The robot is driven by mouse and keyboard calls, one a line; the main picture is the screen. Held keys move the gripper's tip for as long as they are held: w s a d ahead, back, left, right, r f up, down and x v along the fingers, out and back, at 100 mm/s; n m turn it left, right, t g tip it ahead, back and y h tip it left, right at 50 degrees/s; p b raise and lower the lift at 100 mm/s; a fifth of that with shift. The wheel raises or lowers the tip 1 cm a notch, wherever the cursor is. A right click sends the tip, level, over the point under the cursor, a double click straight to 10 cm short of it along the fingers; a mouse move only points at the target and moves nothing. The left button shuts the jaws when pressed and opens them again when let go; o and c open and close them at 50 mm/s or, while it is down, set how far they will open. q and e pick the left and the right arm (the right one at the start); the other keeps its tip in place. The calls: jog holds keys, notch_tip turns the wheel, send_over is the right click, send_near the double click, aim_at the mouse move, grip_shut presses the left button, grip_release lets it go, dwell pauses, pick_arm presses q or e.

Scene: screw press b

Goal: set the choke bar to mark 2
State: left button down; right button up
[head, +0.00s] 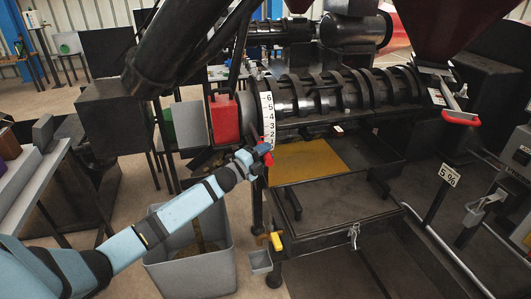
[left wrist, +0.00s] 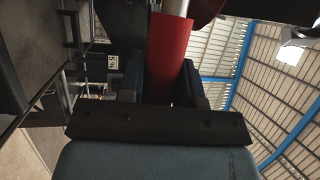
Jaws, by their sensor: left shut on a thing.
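The choke bar's red grip (head: 268,158) shows at the lower end of the white scale plate (head: 267,112) on the left end of the black press barrel. The scale's numbers run from 6 at the top downward. The grip is beside the low numbers, around or below 2; the gripper partly covers it, so I cannot tell the exact mark. My left gripper (head: 258,154) is shut on this grip. In the left wrist view the red grip (left wrist: 169,60) stands between the fingers, with a pale metal bar (left wrist: 176,8) beyond it. My right gripper is out of view.
A grey bin (head: 163,258) stands below my left arm. A yellow sheet (head: 307,160) lies under the barrel (head: 320,92), behind an open black frame. A yellow-handled lever (head: 276,241) is below.

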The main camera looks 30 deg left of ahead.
pick_arm(q)
jog(key=c, duration=0.8)
grip_release()
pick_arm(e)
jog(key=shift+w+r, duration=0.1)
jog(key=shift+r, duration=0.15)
pick_arm(q)
jog(key=b+v, duration=0.1)
jog(key=v, duration=1.3)
jog(key=shift+b, duration=0.35)
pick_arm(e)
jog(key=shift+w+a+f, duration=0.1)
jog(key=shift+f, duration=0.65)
pick_arm(q)
jog(key=shift+d, duration=0.1)
